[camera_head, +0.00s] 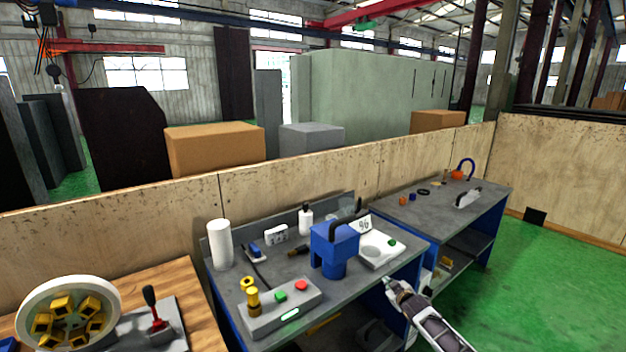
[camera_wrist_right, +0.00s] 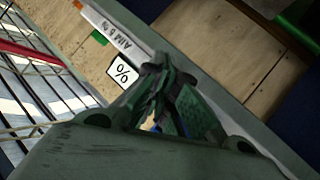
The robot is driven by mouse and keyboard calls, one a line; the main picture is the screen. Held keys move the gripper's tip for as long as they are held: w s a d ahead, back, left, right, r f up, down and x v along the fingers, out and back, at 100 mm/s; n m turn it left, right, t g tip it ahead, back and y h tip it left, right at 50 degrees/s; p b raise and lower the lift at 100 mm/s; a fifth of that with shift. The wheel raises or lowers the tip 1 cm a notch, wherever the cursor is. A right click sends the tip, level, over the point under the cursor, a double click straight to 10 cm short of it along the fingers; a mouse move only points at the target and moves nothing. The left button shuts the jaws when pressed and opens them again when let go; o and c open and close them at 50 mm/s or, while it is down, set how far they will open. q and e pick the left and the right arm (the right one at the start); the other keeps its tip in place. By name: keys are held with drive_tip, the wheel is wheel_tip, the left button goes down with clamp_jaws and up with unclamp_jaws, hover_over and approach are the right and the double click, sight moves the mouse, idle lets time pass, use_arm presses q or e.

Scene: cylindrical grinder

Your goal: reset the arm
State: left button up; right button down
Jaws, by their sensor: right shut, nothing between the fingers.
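My right gripper (camera_head: 391,284) comes in from the lower right of the head view, beside the right front edge of the middle workbench. It is shut and empty, and it is apart from everything on the bench. In the right wrist view its dark fingers (camera_wrist_right: 168,92) are closed together in the middle of the picture. The middle workbench (camera_head: 216,291) has a dark top and blue sides. My left gripper is not in view.
The middle bench holds a blue machine (camera_head: 334,246), a control box (camera_head: 279,310) with green and red buttons, a white cylinder (camera_head: 219,244) and a white plate (camera_head: 378,255). A wooden table at left bears a round tray (camera_head: 24,314) of yellow parts. Green floor (camera_head: 540,285) is free at right.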

drive_tip(key=s+d+f+m+g+h, duration=0.1)
drive_tip(key=s+d+f+m+g, duration=0.15)
drive_tip(key=s+f, duration=1.4)
drive_tip(key=s+d+f+m+g+h, duration=0.15)
drive_tip(key=s+f+g, duration=0.25)
drive_tip(key=s+f, duration=1.2)
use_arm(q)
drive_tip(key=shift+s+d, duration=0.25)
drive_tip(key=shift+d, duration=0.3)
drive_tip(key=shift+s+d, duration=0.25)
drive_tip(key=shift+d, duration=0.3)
use_arm(e)
drive_tip(key=s+a+f+g, duration=0.2)
drive_tip(key=s+f, duration=0.4)
drive_tip(key=s, duration=0.8)
drive_tip(key=s+a+f+g+y, duration=0.1)
drive_tip(key=s+f, duration=0.5)
drive_tip(key=s, duration=0.9)
drive_tip(key=s+a+f+g, duration=0.2)
drive_tip(key=s+f, duration=0.4)
drive_tip(key=s, duration=0.8)
drive_tip(key=shift+s+a+m+g, duration=0.25)
drive_tip(key=shift+a+m+g, duration=0.1)
drive_tip(key=shift+a, duration=0.45)
drive_tip(key=shift+s+f, duration=0.1)
